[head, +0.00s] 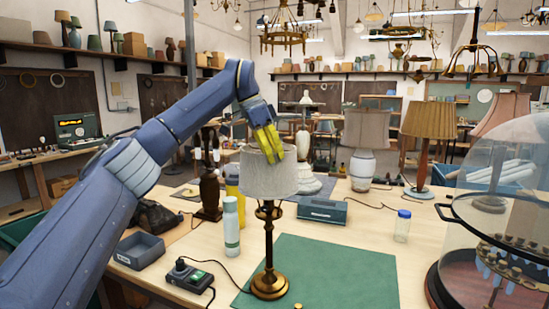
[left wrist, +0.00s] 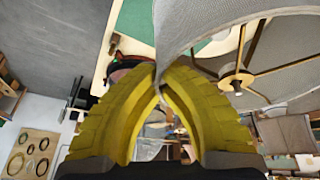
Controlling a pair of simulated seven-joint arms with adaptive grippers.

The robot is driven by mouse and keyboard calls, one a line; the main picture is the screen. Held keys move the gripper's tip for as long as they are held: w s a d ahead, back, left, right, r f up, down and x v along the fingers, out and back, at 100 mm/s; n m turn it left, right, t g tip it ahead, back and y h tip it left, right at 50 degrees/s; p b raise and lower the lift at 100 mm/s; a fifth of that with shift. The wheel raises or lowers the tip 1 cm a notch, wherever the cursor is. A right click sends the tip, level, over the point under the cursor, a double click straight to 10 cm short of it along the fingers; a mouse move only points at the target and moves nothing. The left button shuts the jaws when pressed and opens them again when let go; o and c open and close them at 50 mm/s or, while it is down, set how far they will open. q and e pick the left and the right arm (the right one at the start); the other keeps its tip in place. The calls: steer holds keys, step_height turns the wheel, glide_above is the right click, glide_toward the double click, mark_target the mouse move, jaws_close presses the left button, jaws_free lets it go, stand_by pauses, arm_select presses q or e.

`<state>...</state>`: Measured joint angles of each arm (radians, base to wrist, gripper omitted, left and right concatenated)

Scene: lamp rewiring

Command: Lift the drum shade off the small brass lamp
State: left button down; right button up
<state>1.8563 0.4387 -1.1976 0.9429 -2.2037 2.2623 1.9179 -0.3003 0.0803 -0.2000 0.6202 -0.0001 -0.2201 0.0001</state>
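The small brass lamp (head: 269,245) stands upright on a green mat (head: 340,275) in the head view. Its pale grey drum shade (head: 268,175) is at the top of the stem, with brass fittings showing just below its lower rim. My left gripper (head: 270,150), with yellow fingers, is at the shade's upper rim. In the left wrist view the fingertips (left wrist: 161,72) close together on the wall of the shade (left wrist: 205,22). The shade's brass spokes and hub (left wrist: 236,82) show inside it. I cannot tell whether the shade rests on its support. My right gripper is not in view.
A white-and-green bottle (head: 231,227), a grey tray (head: 139,251) and a small switch box (head: 188,276) are left of the lamp. A teal box (head: 322,211) and a blue-capped jar (head: 402,226) stand behind. A glass dome (head: 505,215) is at right. The mat's right side is clear.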

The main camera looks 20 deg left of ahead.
arm_select(q)
steer(key=shift+r, duration=0.25)
